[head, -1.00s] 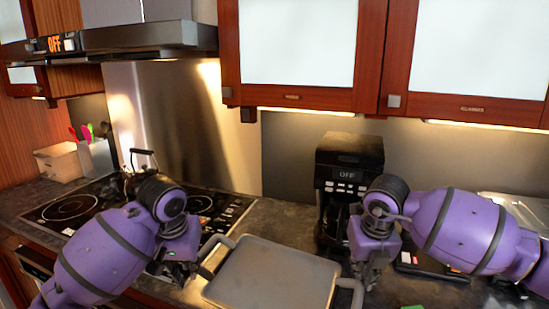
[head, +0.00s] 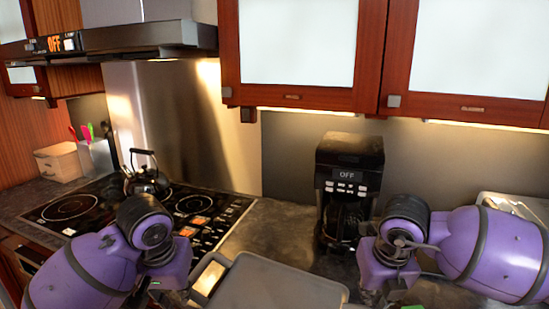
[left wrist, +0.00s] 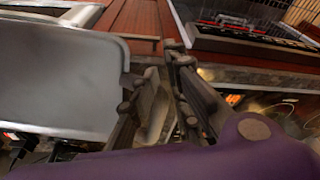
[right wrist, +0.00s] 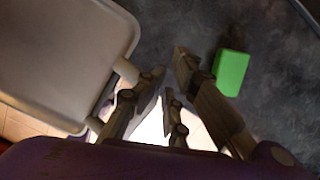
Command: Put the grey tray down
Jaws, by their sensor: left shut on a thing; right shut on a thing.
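The grey tray (head: 280,286) is at the bottom middle of the head view, cut off by the frame. It also fills the left of the left wrist view (left wrist: 60,80) and of the right wrist view (right wrist: 60,50). My left gripper (left wrist: 165,85) is shut on the tray's handle at its left side. My right gripper (right wrist: 165,75) is at the tray's right side, its fingers beside the handle stub (right wrist: 125,70), and is shut on the tray's handle. The tray's underside is hidden, so I cannot tell whether it touches anything.
A coffee maker (head: 350,170) stands on the counter behind the tray. A kettle (head: 147,180) is on the stove (head: 70,208) at left. A green block (right wrist: 231,72) lies on the dark counter near my right gripper. Clear counter (head: 285,232) shows between tray and backsplash.

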